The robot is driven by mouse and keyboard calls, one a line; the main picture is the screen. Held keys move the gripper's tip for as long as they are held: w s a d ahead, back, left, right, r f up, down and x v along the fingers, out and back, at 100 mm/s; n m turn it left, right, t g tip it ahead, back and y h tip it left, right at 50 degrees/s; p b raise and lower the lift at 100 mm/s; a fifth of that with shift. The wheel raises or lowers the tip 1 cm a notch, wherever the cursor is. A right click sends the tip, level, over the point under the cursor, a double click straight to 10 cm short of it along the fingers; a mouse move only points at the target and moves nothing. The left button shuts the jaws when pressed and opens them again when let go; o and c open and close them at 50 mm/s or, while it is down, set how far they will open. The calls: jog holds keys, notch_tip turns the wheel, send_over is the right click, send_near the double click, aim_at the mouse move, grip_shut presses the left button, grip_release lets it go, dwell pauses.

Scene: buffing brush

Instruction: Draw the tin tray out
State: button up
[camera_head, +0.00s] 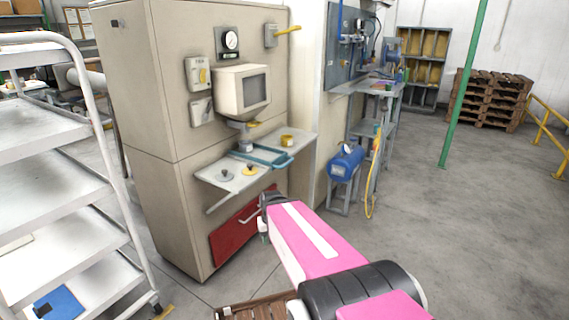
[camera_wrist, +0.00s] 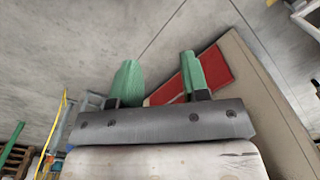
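A red drawer-like front (camera_head: 226,244) with a pale bar handle (camera_head: 249,215) sits low in the beige cabinet, under its shelf. It appears closed; I cannot tell for certain that it is the tin tray. My gripper (camera_head: 263,227) is in front of the drawer's right end, pointing down and partly hidden by my pink arm. In the wrist view, my gripper's two green fingers (camera_wrist: 159,62) are well apart with nothing between them. The red front also shows there behind the right finger (camera_wrist: 218,67).
The beige cabinet (camera_head: 165,100) carries a shelf (camera_head: 222,186) holding a teal-blue tray (camera_head: 270,157) and small pots. A white shelf cart (camera_head: 45,190) stands left. A blue tank (camera_head: 345,163) stands right. A brown slatted pallet (camera_head: 262,308) lies low in front. Floor on the right is open.

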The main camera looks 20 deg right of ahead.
jog(key=w+d+r+m+t+y, duration=0.2)
jog(key=w+d+m+y, duration=0.15)
jog(key=w, duration=0.55)
jog(key=m+t+y, duration=0.6)
jog(key=t, duration=0.4)
send_near(289, 163)
jog(key=x, duration=1)
jog(key=shift+w+a+f, duration=0.1)
jog(key=shift+w+a, duration=0.1)
jog(key=shift+w, duration=0.1)
jog(key=shift+c, duration=0.3)
grip_shut()
